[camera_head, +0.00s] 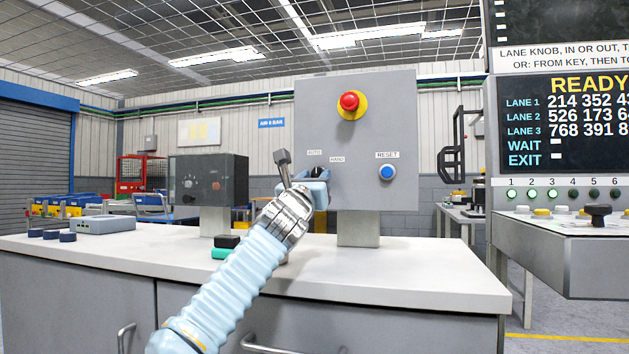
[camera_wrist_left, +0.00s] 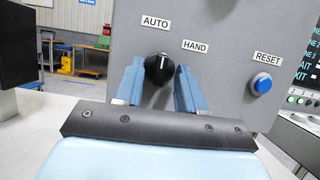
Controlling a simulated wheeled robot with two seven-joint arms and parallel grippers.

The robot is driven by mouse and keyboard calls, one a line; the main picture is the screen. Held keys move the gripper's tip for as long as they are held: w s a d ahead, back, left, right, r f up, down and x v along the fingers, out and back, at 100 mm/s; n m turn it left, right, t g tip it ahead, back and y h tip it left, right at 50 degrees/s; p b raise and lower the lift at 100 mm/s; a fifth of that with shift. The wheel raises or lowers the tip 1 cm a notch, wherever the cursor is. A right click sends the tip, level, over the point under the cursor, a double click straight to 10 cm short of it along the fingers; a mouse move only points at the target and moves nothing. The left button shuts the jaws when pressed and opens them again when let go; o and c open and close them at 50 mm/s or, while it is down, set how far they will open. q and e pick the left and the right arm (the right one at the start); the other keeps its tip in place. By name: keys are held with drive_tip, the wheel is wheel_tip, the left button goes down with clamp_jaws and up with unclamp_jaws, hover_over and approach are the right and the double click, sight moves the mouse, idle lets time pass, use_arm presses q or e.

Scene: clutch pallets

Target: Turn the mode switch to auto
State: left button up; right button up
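The mode switch is a black round knob (camera_wrist_left: 158,69) with a white mark, on the grey control panel (camera_head: 377,120). The labels AUTO (camera_wrist_left: 156,22) and HAND (camera_wrist_left: 195,46) are above it. In the left wrist view the mark stands nearly upright, between the two labels. My left gripper (camera_wrist_left: 158,84) is open, with one blue finger on each side of the knob. The left finger looks very close to it; I cannot tell whether either touches. In the head view my left gripper (camera_head: 318,176) largely hides the knob. My right gripper is not in view.
A blue RESET button (camera_head: 387,172) is right of the switch, and a red emergency stop (camera_head: 350,101) is above on the same panel. A dark box (camera_head: 208,180) stands left on the white bench (camera_head: 400,270).

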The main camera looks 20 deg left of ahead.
use_arm(q)
drive_tip(key=b+v, duration=0.6)
drive_tip(key=v, duration=0.7)
drive_tip(key=shift+s+f, duration=0.2)
drive_tip(key=shift+s, duration=0.15)
